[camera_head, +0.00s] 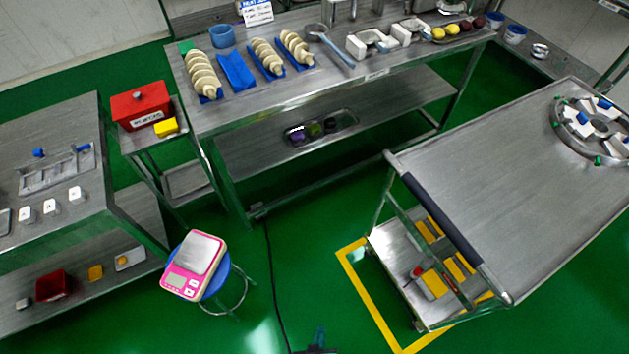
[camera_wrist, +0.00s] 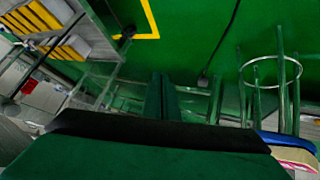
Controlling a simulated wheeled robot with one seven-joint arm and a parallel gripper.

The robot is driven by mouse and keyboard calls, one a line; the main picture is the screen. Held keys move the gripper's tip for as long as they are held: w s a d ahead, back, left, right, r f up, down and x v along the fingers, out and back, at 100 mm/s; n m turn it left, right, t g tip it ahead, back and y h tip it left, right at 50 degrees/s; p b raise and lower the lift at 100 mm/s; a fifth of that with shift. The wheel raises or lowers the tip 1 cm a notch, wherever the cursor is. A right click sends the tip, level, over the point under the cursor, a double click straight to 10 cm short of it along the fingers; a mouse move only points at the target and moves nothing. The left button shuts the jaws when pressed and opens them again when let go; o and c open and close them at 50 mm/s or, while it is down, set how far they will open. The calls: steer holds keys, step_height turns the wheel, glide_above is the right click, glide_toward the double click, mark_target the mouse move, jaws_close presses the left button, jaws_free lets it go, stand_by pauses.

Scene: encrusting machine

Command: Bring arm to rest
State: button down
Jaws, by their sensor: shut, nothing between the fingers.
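My gripper (camera_wrist: 163,95) shows in the wrist view, with its two narrow fingers together and nothing between them. It hangs over the green floor, apart from the furniture. In the head view only a small dark part of my arm shows at the bottom edge, and the rest is out of frame. A blue stool (camera_head: 218,283) with a pink and white scale (camera_head: 195,265) on it stands to the left of that part. The stool's metal legs (camera_wrist: 284,90) also show at the right of the wrist view.
A steel cart (camera_head: 510,170) stands at the right, beside yellow floor tape (camera_head: 372,310). A long steel table (camera_head: 350,85) with dough rolls is at the back. A second table (camera_head: 60,150) is at the left. A black cable (camera_head: 272,280) crosses the open green floor.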

step_height(320, 180, up, 33)
steer(key=s+a+m+t+y, duration=0.1)
steer(key=s+a+t, duration=0.1)
steer(key=t, duration=0.5)
steer(key=shift+s+m+y, duration=0.3)
steer(key=shift+m, duration=0.1)
steer(key=shift+d, duration=0.15)
